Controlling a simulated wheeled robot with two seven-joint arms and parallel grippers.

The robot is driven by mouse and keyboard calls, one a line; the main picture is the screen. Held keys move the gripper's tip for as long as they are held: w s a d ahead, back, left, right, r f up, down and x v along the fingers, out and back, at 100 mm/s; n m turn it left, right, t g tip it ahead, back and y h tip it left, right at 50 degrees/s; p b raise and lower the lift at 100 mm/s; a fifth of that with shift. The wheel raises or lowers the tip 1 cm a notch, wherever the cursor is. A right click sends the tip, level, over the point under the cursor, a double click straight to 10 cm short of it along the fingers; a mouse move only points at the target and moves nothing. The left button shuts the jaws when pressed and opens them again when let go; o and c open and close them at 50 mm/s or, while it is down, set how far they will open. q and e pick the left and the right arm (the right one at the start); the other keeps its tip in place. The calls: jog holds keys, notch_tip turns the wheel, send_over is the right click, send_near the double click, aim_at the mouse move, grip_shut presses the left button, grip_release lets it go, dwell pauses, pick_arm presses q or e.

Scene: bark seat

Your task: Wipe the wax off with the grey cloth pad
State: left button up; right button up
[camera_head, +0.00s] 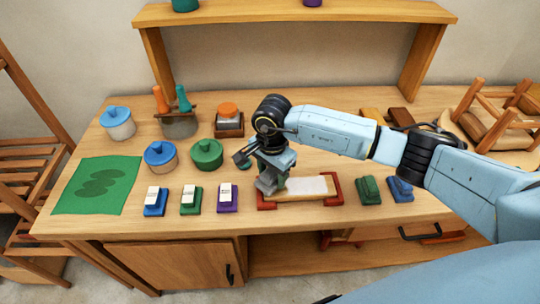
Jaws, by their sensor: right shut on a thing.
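A light wooden board (318,199) with a white patch (306,186) on its top, likely the wax, lies in a red-brown holder (335,187) at the front middle of the bench. My right gripper (270,186) points down at the left end of the board. It is shut on a small greenish-grey thing (282,190), mostly hidden by the fingers. I cannot tell for certain that this is the grey cloth pad, or whether it touches the board. My left gripper is not in view.
Three white-topped blocks, blue (155,202), green (191,199) and purple (228,197), stand left of the holder. Green (368,189) and blue (399,189) blocks stand right. Lidded pots (207,155) are behind. A green mat (98,186) lies far left, an upturned stool (497,115) far right.

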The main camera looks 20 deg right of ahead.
jog(key=shift+r+p, duration=1.4)
jog(key=shift+r, duration=1.3)
